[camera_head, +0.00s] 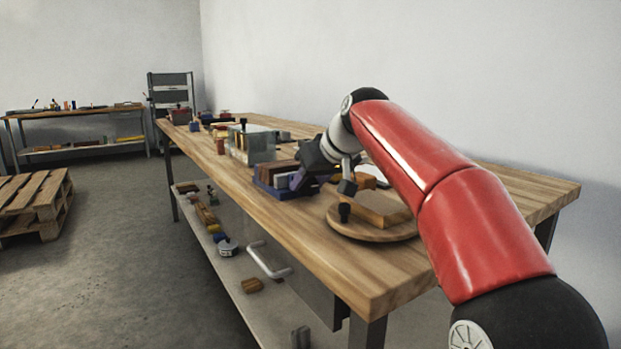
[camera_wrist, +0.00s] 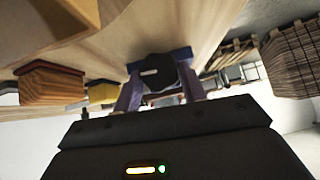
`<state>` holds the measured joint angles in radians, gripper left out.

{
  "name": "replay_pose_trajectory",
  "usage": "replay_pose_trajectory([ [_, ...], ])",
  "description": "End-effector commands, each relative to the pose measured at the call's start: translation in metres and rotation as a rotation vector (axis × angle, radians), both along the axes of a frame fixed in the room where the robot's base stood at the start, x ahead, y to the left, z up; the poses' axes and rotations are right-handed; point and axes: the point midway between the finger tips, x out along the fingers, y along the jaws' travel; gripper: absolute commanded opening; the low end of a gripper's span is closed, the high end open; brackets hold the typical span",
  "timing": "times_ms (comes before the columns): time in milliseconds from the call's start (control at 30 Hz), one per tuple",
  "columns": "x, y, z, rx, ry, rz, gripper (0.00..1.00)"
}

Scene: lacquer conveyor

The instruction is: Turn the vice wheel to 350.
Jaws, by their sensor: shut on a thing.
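The vice wheel (camera_wrist: 157,74) is a dark round knob with a short pale mark on its face, seen in the wrist view. My gripper (camera_wrist: 160,80) has its purple fingers on either side of the wheel and is shut on it. In the head view my gripper (camera_head: 298,180) is at the right end of a low dark-blue vice-like body (camera_head: 271,189) on the workbench. The wheel itself is hidden there behind my gripper. No scale or number can be read in either view.
The long wooden workbench (camera_head: 400,275) carries a round wooden board (camera_head: 350,232) close to my gripper on the right, and a clear box (camera_head: 252,143) farther back. A drawer handle (camera_head: 268,262) sticks out at the front. A wooden pallet (camera_head: 35,200) lies on open floor at left.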

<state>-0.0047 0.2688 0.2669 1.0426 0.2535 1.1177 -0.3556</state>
Motion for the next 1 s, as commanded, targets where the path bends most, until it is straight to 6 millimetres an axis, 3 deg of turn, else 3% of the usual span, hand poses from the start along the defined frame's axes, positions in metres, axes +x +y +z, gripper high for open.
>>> replay_pose_trajectory([
  [600, 0.0048, -0.0071, -0.0010, 0.375, 0.252, -0.004, 0.18],
  [1000, 0.0055, -0.0078, -0.0028, 0.507, 0.340, -0.002, 0.18],
])
